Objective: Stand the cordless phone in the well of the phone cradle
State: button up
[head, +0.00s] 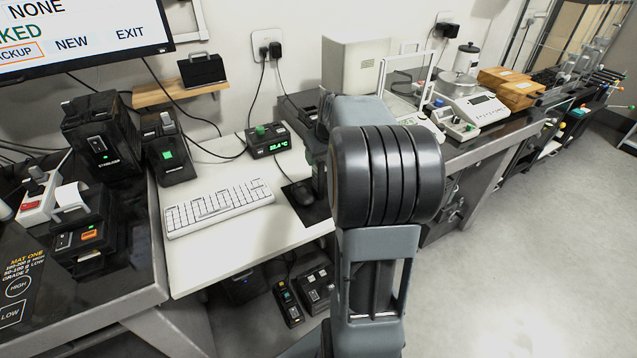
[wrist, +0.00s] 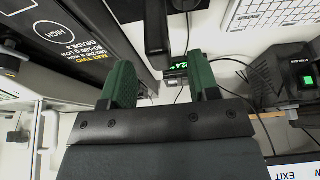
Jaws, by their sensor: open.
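In the head view my arm hides the gripper and part of the right table.
A white desk (head: 215,262) bears a keyboard (head: 219,206), a mouse (head: 299,193) and a small green-lit display (head: 268,146). Black power units (head: 101,140) stand at left. A scale (head: 480,108) and wooden boxes (head: 512,90) stand on the right table. The floor (head: 525,250) at right is clear.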

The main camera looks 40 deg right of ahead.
aim_at(318, 178)
jog(key=shift+b+x, duration=0.35)
jog(key=shift+x, duration=2.25)
grip_shut()
